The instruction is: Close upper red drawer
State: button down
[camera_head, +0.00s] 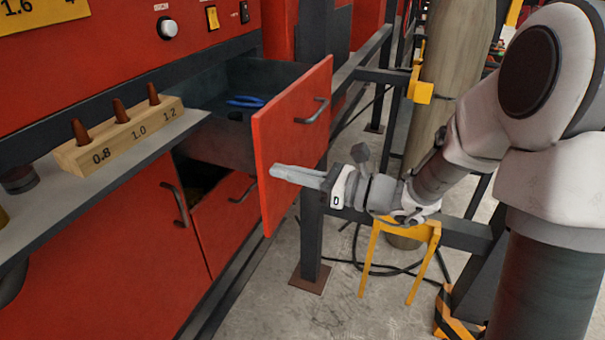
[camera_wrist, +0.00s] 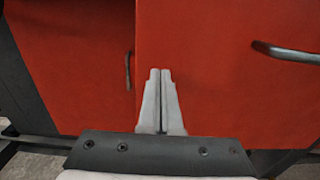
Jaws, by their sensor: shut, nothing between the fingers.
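The upper red drawer (camera_head: 300,125) stands pulled out from the red machine, with its dark box open at the top and a blue-handled tool (camera_head: 245,101) inside. Its front carries a grey bar handle (camera_head: 313,112). My gripper (camera_head: 273,171) is shut and empty, at the lower part of the drawer front, below the handle. In the wrist view the shut fingers (camera_wrist: 160,72) point at the red drawer front (camera_wrist: 215,80) near its left edge, with the handle (camera_wrist: 288,52) at upper right. I cannot tell whether the fingertips touch the front.
A wooden block (camera_head: 120,138) with several brown pegs stands on the grey ledge. A dark frame post (camera_head: 312,240) and yellow stand (camera_head: 405,232) are below my arm.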

aim_at(193, 148)
jog(key=b+x, duration=0.1)
jog(key=x, duration=1.9)
jog(key=shift+a+f, duration=0.15)
jog(key=shift+a, duration=0.15)
jog(key=shift+w+a, duration=0.2)
jog(key=shift+a, duration=0.2)
jog(key=shift+a+r, duration=0.1)
jog(key=shift+r, duration=0.2)
